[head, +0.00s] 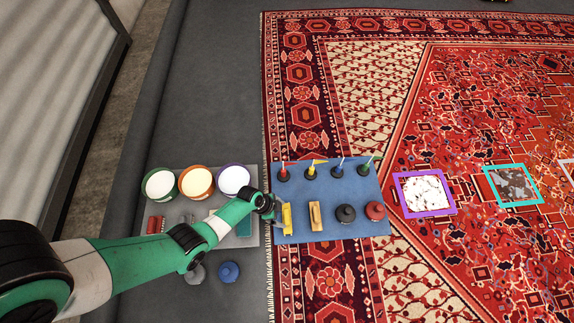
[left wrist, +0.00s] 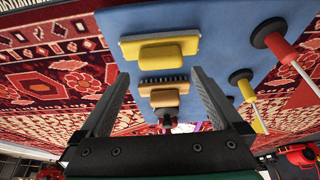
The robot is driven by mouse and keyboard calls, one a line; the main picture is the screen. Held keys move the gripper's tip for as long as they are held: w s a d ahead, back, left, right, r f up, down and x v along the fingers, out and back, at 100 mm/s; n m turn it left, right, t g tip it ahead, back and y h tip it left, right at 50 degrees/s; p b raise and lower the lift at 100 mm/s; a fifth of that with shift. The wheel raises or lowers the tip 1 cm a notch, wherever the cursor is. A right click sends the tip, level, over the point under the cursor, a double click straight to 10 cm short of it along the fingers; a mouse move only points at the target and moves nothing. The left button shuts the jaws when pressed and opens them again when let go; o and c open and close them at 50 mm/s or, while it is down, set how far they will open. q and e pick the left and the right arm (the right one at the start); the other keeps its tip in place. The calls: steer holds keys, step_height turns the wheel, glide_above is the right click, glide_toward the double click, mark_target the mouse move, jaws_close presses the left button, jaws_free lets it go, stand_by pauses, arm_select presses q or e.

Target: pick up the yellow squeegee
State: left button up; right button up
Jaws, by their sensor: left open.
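The yellow squeegee (head: 287,220) lies on the left part of the blue mat (head: 300,184) in the head view. It also shows in the left wrist view (left wrist: 159,52), with a flat yellow strip and a thicker yellow grip. My left gripper (head: 279,213) is just left of the squeegee in the head view, and its fingers partly cover that area. In the left wrist view the left gripper (left wrist: 160,73) is open and empty, its two fingers apart, with the squeegee beyond the tips. Whether a finger touches it I cannot tell. My right gripper is not in view.
A wooden brush (head: 316,216), a black knob-like tool (head: 345,214) and a red one (head: 375,210) lie right of the squeegee. Several small flags stand along the mat's back. Three bowls (head: 196,182) stand at the left. Purple (head: 424,211) and cyan (head: 514,204) frames lie on the rug.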

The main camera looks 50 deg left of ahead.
mark_target(286, 216)
arm_select(q)
steer(key=b+x, duration=0.5)
steer(key=x, duration=0.1)
steer(key=shift+f, duration=0.2)
steer(key=shift+r, duration=0.15)
steer(key=shift+c, duration=0.2)
steer(key=c, duration=1.2)
